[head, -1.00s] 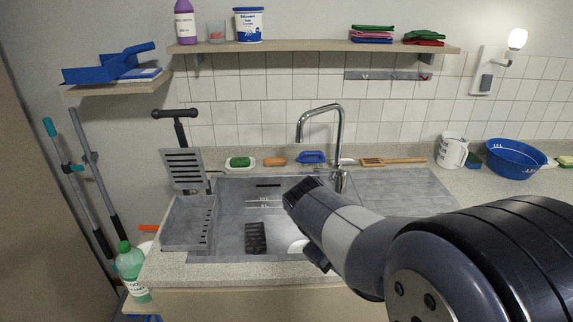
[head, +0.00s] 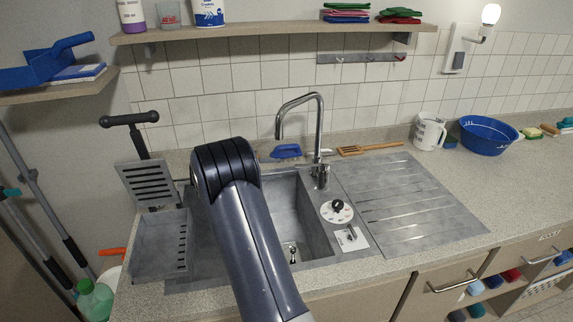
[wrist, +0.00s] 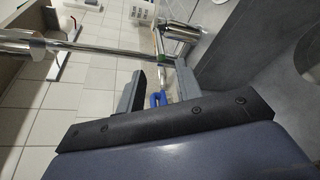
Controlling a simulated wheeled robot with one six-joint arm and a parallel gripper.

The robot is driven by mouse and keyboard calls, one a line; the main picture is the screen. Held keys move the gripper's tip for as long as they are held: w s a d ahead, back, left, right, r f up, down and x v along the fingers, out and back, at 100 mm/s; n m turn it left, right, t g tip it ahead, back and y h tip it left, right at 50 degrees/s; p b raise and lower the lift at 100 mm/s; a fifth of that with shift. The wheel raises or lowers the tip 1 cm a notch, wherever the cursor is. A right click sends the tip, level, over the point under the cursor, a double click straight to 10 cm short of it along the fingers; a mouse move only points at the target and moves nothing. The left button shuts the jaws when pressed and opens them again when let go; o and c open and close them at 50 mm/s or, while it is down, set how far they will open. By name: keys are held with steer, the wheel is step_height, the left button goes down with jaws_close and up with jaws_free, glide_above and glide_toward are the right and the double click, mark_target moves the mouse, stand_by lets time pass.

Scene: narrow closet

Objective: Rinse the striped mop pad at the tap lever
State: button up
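The chrome tap (head: 318,135) stands behind the sink basin (head: 285,200) in the head view. Its lever is too small to make out surely. My gripper shows in the wrist view (wrist: 160,76), its two grey fingers apart with a gap between them. Something blue (wrist: 157,99) shows in that gap, apparently beyond the fingers, and chrome tubing (wrist: 95,48) crosses above. In the head view my arm covers the left of the basin and hides the gripper. I cannot make out the striped mop pad in either current view.
A wringer basket (head: 160,245) with a black handle stands left of the sink. A wooden brush (head: 368,149) and blue brush (head: 286,151) lie by the wall. A white jug (head: 429,132) and blue bowl (head: 487,135) stand right. The drainboard (head: 410,205) is clear.

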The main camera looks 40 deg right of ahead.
mark_target(297, 167)
steer(key=p+x, duration=0.2)
steer(key=x, duration=0.8)
steer(key=shift+s+d+f+p, duration=0.1)
steer(key=shift+s+d+p, duration=0.05)
steer(key=shift+d+p, duration=0.25)
jaws_close()
